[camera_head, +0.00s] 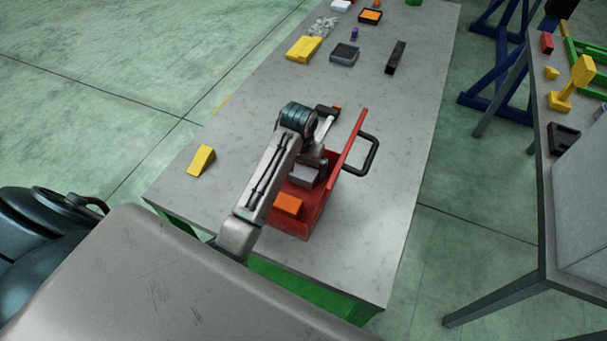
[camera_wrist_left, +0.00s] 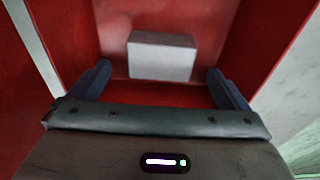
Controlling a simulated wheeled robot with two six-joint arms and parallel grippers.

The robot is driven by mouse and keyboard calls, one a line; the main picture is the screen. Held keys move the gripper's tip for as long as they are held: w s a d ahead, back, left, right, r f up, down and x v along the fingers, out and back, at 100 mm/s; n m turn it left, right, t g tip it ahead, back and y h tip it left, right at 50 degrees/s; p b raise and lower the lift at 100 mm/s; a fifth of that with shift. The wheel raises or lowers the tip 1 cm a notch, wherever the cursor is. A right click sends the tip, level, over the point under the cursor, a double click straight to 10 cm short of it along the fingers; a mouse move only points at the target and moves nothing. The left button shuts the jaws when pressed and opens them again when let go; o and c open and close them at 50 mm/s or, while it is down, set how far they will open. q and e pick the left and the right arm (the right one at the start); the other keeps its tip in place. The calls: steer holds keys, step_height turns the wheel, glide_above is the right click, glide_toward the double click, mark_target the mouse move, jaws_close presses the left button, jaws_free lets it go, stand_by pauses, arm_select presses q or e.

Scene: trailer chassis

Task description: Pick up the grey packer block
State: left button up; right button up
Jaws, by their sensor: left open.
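The grey packer block (camera_head: 304,175) lies inside a red open box (camera_head: 329,190) on the table. In the left wrist view the block (camera_wrist_left: 161,56) sits ahead of my fingers, against red surfaces of the box. My left gripper (camera_wrist_left: 158,80) is open, with one dark finger at each side and the block in line with the gap between them. In the head view my left arm reaches over the box, and the left gripper (camera_head: 316,156) is partly hidden by its own wrist. I cannot see my right gripper.
An orange block (camera_head: 289,205) lies in the near part of the box. The box has a black handle (camera_head: 371,155) on its right side. A yellow wedge (camera_head: 201,160) stands to the left; a black bar (camera_head: 396,57) and a yellow block (camera_head: 303,49) lie farther back. The table's right side is clear.

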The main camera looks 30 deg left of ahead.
mark_target(304, 171)
arm_select(q)
steer(key=f+p, duration=0.2)
steer(key=f, duration=0.2)
steer(key=shift+w, duration=0.2)
steer(key=shift+w+f, duration=0.1)
steer(key=shift+f, duration=0.2)
steer(key=c, duration=2)
steer(key=shift+w+a+r, duration=0.1)
steer(key=shift+r, duration=0.05)
steer(key=shift+c, duration=0.2)
